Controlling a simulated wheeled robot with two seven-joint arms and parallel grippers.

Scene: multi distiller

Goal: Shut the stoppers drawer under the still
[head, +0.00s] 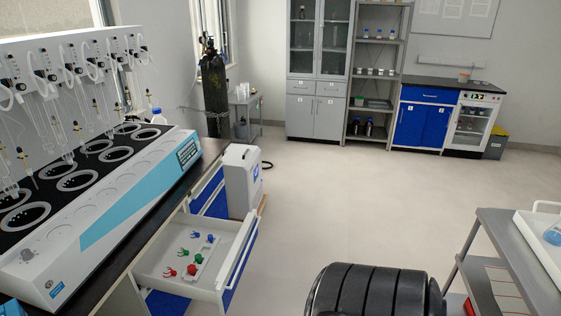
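The stoppers drawer (158,281) is pulled well out from under the bench in the head view. It is a white open-topped tray with a blue and white front (240,262) facing right. Inside lie small red, green and blue stoppers (194,270) and clips, some on a white holder. The still (130,215) is a long white and light-blue unit on the dark bench top above, with glassware over its round wells. Neither of my grippers is in view.
A white box-shaped unit (243,181) stands on the floor just beyond the drawer. A black ribbed rounded shape (372,290) is at the bottom; I cannot tell what it is. A grey cart (510,255) is at right. The middle floor is clear.

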